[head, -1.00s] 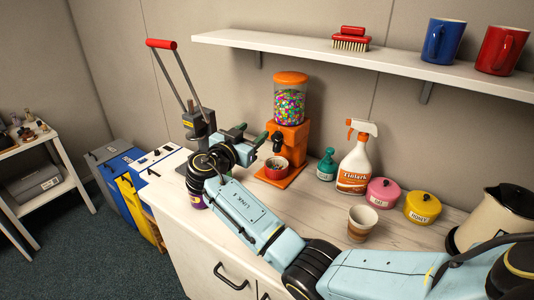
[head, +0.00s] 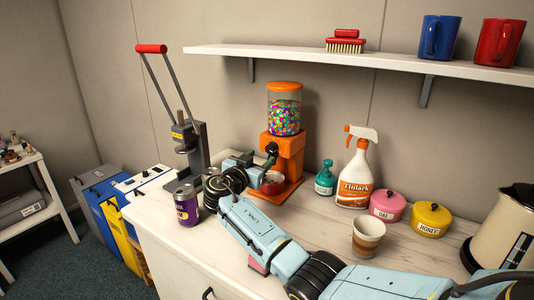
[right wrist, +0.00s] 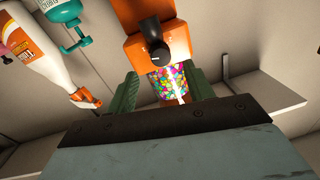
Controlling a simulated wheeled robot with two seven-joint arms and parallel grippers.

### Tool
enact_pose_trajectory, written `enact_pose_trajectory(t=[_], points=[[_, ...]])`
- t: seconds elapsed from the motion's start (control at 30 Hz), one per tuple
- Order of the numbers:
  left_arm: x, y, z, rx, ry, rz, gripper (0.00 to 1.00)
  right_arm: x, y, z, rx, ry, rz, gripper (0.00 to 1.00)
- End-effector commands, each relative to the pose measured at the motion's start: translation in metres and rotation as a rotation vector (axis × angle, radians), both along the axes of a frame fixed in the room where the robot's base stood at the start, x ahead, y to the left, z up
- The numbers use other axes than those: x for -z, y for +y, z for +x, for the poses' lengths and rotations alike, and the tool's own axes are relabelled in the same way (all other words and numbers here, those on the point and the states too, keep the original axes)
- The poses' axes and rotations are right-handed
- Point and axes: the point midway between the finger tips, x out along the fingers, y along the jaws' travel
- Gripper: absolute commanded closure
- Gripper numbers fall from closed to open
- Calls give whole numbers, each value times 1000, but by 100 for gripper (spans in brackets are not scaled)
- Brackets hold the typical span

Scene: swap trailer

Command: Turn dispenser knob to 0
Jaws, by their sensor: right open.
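The orange candy dispenser (head: 290,160) stands on the counter, its clear jar (head: 284,112) full of coloured candies. Its black knob (head: 271,151) is on the front and shows larger in the right wrist view (right wrist: 152,35), with small marks around it too small to read. My right gripper (head: 256,158) is open and close in front of the dispenser. In the right wrist view its green fingers (right wrist: 163,88) are apart, with the knob beyond them and nothing held. My left gripper is not in view.
A purple can (head: 186,206) and a grey lever press (head: 195,148) stand left of my arm. A teal bottle (head: 325,180), spray bottle (head: 357,175), pink jar (head: 388,207), yellow jar (head: 430,218) and paper cup (head: 367,238) stand right. A shelf (head: 400,66) hangs above.

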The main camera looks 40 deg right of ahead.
Motion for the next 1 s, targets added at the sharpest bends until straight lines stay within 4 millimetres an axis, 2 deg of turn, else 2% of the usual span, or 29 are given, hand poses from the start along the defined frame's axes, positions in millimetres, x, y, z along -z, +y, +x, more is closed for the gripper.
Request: enact_pose_trajectory(t=[0.1,0.3,0.73,1.0], points=[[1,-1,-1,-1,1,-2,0,0,-22,11,3,2,-1,48],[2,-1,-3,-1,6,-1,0,0,-41,22,0,2,-1,48],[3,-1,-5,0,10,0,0,0,-48,25,0,0,1,48],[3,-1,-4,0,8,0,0,1,-48,25,0,0,1,82]])
